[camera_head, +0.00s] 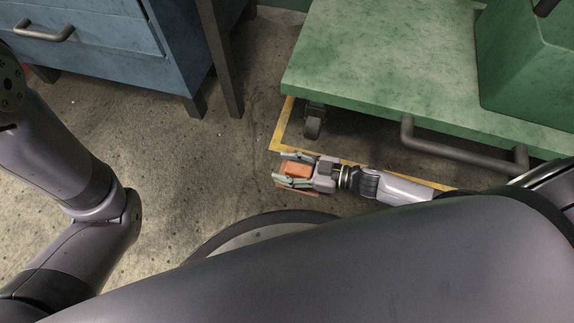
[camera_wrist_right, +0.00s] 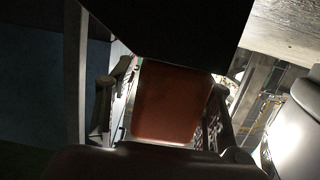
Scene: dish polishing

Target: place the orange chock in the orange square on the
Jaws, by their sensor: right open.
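The orange chock (camera_head: 298,170) shows between the fingers of my right gripper (camera_head: 284,168) in the head view, low over the floor. The fingers lie along both sides of it and are open. In the right wrist view the chock (camera_wrist_right: 168,102) fills the space between the finger linkages, its face dark red-orange. I cannot tell whether the fingers touch it. A thin orange edge (camera_head: 318,194) shows on the floor just below the gripper, perhaps part of the orange square; the rest is hidden by the gripper. My left arm shows at the left, but its gripper is out of view.
A green cart (camera_head: 390,60) with a dark caster (camera_head: 313,124) and a grey handle (camera_head: 460,150) stands just beyond the right gripper. A yellow floor line (camera_head: 279,125) runs around its corner. A blue drawer cabinet (camera_head: 95,45) stands upper left. Floor between them is clear.

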